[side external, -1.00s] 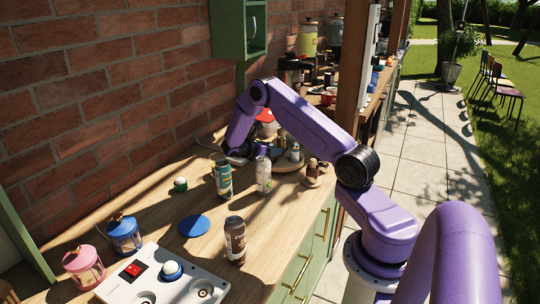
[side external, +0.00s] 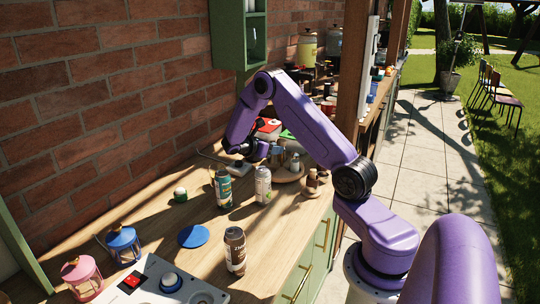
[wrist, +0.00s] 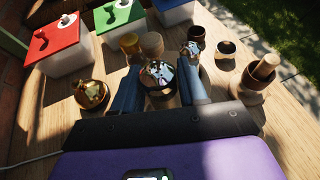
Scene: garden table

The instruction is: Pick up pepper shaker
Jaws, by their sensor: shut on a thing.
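A small round shaker (wrist: 161,76) with a shiny metal top stands between the two fingers of my gripper (wrist: 158,88) in the wrist view. The fingers are shut on it, one on each side. It appears to be the pepper shaker, but no label can be read. A second shiny-topped shaker (wrist: 190,50) stands just beyond the right finger. In the side view my gripper (side external: 273,156) is low at the round wooden tray (side external: 290,178), and the arm and items hide the held shaker. Whether it is lifted cannot be told.
Red (wrist: 57,42), green (wrist: 119,20) and blue-lidded boxes stand behind. A mortar with pestle (wrist: 262,70) is at right.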

